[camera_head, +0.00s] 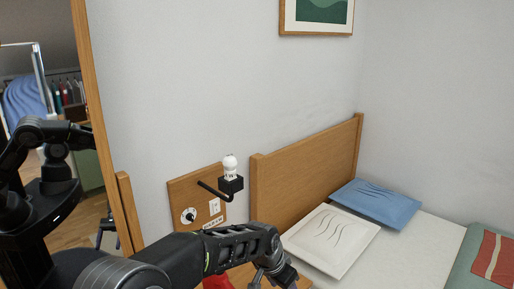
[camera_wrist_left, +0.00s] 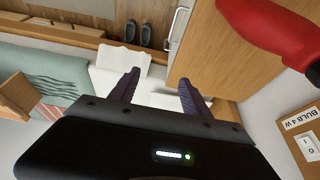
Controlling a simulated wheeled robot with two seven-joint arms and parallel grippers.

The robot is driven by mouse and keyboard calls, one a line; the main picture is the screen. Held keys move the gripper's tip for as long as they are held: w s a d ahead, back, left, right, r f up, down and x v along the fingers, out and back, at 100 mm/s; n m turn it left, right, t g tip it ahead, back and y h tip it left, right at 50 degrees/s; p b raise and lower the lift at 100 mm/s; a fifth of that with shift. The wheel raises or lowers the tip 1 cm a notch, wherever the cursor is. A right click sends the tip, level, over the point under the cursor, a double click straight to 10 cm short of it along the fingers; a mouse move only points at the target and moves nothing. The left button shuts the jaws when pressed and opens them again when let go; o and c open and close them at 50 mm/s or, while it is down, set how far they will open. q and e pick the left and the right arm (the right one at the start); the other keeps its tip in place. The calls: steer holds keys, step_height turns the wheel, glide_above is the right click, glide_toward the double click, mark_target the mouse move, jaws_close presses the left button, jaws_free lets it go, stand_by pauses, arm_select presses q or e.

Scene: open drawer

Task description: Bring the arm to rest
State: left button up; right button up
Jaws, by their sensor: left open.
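My left arm enters the head view from the bottom left. Its gripper (camera_head: 272,274) is low in the picture, in front of the bed, and partly cut off by the bottom edge. In the left wrist view the two dark fingers of this gripper (camera_wrist_left: 159,92) stand apart with nothing held between them. A wooden panel with a metal handle (camera_wrist_left: 178,28) lies beyond the fingers in the wrist view. A red object (camera_head: 217,282) shows just behind my arm, mostly hidden; a large red object with a black end (camera_wrist_left: 275,28) is close to the wrist camera. My right gripper is not seen.
The wooden headboard (camera_head: 310,172), a white pillow (camera_head: 320,255) and a blue pillow (camera_head: 375,205) are to the right. A pair of dark slippers (camera_wrist_left: 138,33) shows in the wrist view.

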arm_select(q)
steer(key=s+a+f+n+h+p, duration=0.1)
steer(key=s+a+f+n, duration=0.2)
steer(key=s+f, duration=0.35)
steer(key=s+a+f+n+p, duration=0.15)
steer(key=s+f, duration=0.25)
steer(key=f, duration=0.5)
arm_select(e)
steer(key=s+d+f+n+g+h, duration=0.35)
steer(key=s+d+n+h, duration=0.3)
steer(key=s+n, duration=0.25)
arm_select(q)
steer(key=s+a+f+n, duration=0.2)
steer(key=s+a, duration=0.1)
steer(key=s, duration=0.4)
steer(key=s+a+f+n+g+p, duration=0.1)
steer(key=s+a+f+n, duration=0.1)
steer(key=s, duration=0.5)
steer(key=s+a+f+n+g+p, duration=0.1)
steer(key=s+a+f+n, duration=0.1)
steer(key=s+a, duration=0.3)
steer(key=s, duration=0.3)
steer(key=shift+f, duration=0.3)
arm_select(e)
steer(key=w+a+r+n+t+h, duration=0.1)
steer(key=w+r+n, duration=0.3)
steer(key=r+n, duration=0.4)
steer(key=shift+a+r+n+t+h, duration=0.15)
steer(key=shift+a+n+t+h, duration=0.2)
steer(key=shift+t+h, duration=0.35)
